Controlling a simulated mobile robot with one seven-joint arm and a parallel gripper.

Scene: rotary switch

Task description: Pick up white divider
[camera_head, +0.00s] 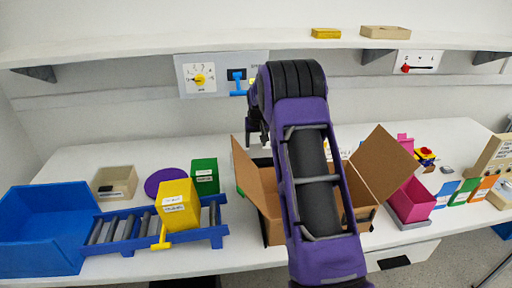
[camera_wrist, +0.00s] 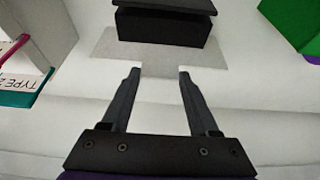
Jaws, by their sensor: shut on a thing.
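The white divider (camera_wrist: 120,50) shows in the wrist view as a pale, flat, wide piece with a narrow tab. The tab sits between the two fingertips of my gripper (camera_wrist: 158,72), which is shut on it. In the head view my gripper (camera_head: 257,128) is partly hidden behind my purple arm, above the back edge of the open cardboard box. I cannot make out the divider in the head view.
A black box (camera_wrist: 165,28) lies just beyond the divider, with a green box (camera_wrist: 295,20) to the right. The cardboard box (camera_head: 262,190) has raised flaps. A yellow box (camera_head: 177,205) stands on the blue roller rack (camera_head: 110,232). A shelf (camera_head: 200,48) runs overhead.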

